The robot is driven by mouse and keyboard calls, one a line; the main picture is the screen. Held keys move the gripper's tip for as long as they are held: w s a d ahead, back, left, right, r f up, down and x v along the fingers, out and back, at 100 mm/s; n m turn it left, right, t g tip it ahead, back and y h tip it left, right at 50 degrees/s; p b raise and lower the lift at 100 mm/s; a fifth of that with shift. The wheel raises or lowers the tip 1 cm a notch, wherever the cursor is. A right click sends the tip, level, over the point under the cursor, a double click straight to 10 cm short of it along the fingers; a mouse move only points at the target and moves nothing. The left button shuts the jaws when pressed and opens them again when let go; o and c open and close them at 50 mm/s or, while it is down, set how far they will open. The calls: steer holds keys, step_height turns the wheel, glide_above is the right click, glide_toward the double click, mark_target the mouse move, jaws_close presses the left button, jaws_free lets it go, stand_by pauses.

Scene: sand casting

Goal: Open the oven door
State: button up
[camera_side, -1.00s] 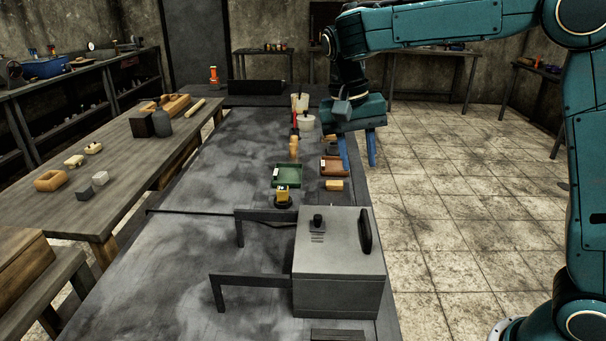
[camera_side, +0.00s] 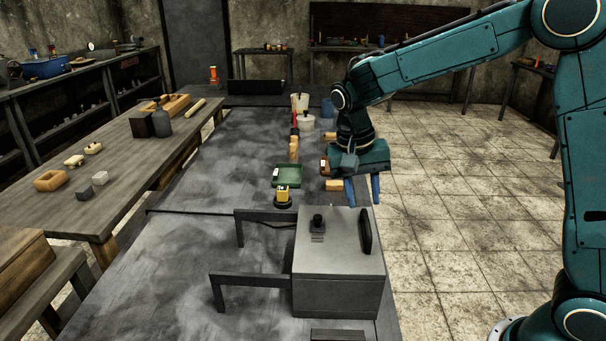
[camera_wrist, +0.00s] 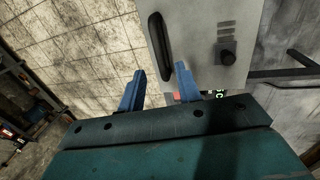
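The oven is a grey metal box (camera_side: 336,280) at the front right of the dark workbench in the side view. In the wrist view the handle (camera_wrist: 159,48) and the knob (camera_wrist: 227,56) show on the grey face. My gripper (camera_side: 362,190) is open and empty, its blue fingers pointing down, above and behind the oven's handle. It touches nothing. In the wrist view the fingers (camera_wrist: 156,84) are apart, just below the handle.
A green tray (camera_side: 287,175) and a small yellow-black item (camera_side: 283,196) lie behind the oven. Two dark brackets (camera_side: 250,280) stick out from its left side. A wooden block (camera_side: 334,185) lies near my gripper.

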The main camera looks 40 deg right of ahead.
mark_target(366, 220)
steer(key=shift+s+d+f, duration=0.1)
steer(key=shift+f, duration=0.75)
steer(key=shift+s+d+f, duration=0.15)
steer(key=shift+f, duration=0.65)
steer(key=shift+s+d+f, duration=0.1)
steer(key=shift+f, duration=0.75)
jaws_close()
